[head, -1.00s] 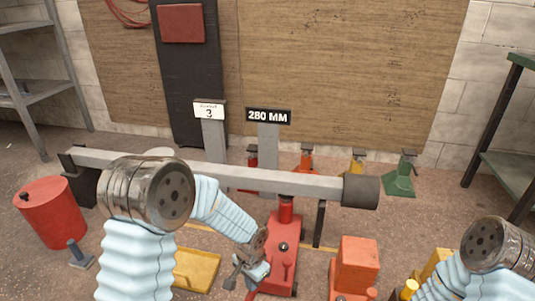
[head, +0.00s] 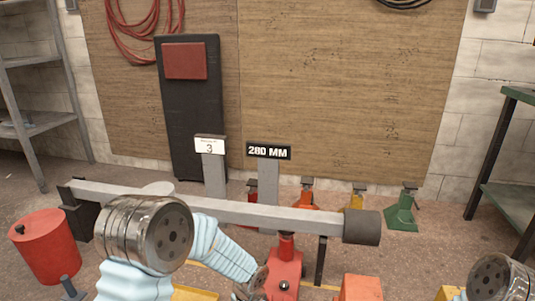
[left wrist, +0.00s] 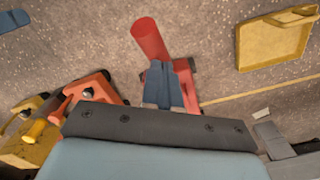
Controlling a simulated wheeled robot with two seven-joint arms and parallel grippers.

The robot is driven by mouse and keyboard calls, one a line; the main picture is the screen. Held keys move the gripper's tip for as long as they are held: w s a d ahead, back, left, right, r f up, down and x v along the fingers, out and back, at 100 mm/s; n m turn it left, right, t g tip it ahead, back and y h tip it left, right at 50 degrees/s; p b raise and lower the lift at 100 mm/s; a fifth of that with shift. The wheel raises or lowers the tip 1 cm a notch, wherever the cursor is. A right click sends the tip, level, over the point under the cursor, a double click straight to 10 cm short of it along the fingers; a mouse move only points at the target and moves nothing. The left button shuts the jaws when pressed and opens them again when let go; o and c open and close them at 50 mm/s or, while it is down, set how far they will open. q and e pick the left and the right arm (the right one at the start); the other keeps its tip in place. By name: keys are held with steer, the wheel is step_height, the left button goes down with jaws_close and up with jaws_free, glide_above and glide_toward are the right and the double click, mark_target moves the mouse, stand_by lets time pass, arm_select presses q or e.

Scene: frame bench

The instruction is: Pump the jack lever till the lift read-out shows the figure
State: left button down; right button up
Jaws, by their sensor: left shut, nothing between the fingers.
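The red jack (head: 284,268) stands under the grey beam (head: 250,213), with its post up against it. In the left wrist view a red cylindrical bar, seemingly the jack lever (left wrist: 150,38), lies just past my fingertips; I cannot tell whether they touch. My left gripper (head: 250,286) is beside the jack, partly cut off by the lower edge. Its fingers (left wrist: 164,84) are shut and empty. A black sign (head: 268,151) reads 280 MM. A white card (head: 210,145) reads 3; its small upper text is unreadable. My right gripper is out of view.
A red drum (head: 46,246) stands at the left. Red, yellow and green stands (head: 404,212) are behind the beam. A yellow tray (left wrist: 275,42) lies on the floor. Shelves flank both sides.

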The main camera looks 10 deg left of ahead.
arm_select(q)
step_height(320, 180, down, 9)
steer(key=b, duration=0.6)
step_height(320, 180, up, 9)
steer(key=p, duration=0.6)
steer(key=shift+s+r, duration=0.1)
steer(key=shift+f, duration=0.2)
step_height(320, 180, down, 8)
steer(key=b, duration=0.6)
step_height(320, 180, up, 8)
steer(key=p, duration=0.6)
steer(key=shift+s+r, duration=0.1)
stand_by(0.6)
